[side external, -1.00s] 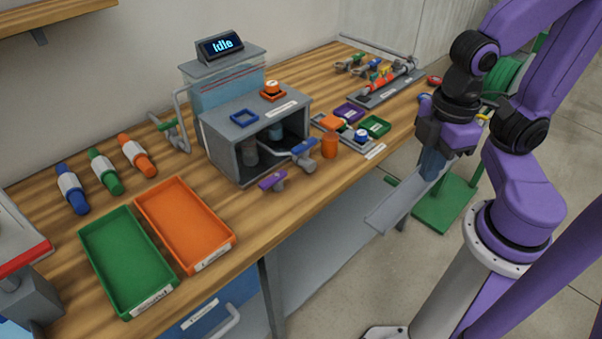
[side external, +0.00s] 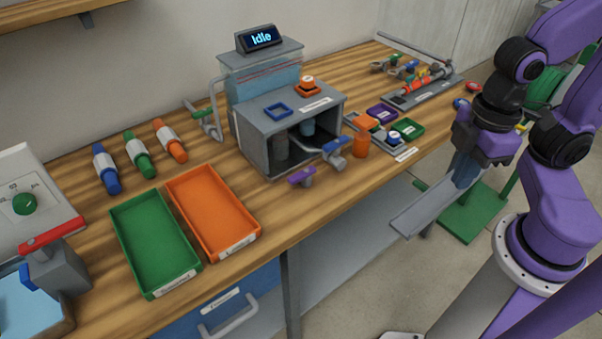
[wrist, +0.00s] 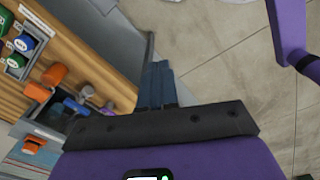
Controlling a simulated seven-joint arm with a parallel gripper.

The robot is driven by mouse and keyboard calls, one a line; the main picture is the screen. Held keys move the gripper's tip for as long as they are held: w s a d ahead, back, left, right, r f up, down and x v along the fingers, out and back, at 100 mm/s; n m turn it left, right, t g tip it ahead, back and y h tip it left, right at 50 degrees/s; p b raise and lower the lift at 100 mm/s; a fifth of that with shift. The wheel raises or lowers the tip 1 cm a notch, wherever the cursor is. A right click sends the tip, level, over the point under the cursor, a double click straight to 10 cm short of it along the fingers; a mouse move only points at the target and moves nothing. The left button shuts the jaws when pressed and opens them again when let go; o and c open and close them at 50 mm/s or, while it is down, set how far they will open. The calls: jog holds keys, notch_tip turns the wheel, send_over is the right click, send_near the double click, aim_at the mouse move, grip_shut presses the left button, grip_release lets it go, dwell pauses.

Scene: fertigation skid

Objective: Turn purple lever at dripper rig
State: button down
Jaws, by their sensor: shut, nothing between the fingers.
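The purple lever (side external: 302,176) sits on a small grey valve at the front edge of the bench, before the grey dripper rig (side external: 264,147). A blue lever (side external: 335,145) is on a grey valve at the rig's open front. The rig's display (side external: 260,38) reads "Idle". My gripper (side external: 465,172) is right of the rig, beyond the bench's front edge, pointing down and apart from the lever. Its blue-grey fingers are together and empty; they also show in the wrist view (wrist: 157,85).
An orange cylinder (side external: 361,145) stands right of the blue lever. Green (side external: 155,247) and orange (side external: 213,216) trays lie at the left front. A grey flat piece (side external: 424,211) juts out below my gripper. Open floor lies beyond the bench.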

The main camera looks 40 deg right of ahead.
jog(key=c, duration=1.1)
grip_release()
jog(key=shift+w, duration=0.1)
jog(key=shift+c, duration=0.2)
jog(key=shift+o, duration=0.7)
jog(key=shift+w+a+m, duration=0.25)
jog(key=shift+w+m, duration=0.05)
jog(key=shift+m, duration=0.2)
jog(key=r+m+y, duration=0.2)
jog(key=m+y, duration=0.2)
jog(key=m, duration=2.6)
send_over(295, 177)
jog(key=d, duration=0.8)
jog(key=x, duration=1.8)
jog(key=shift+s+a+r, duration=0.15)
jog(key=shift+a, duration=0.05)
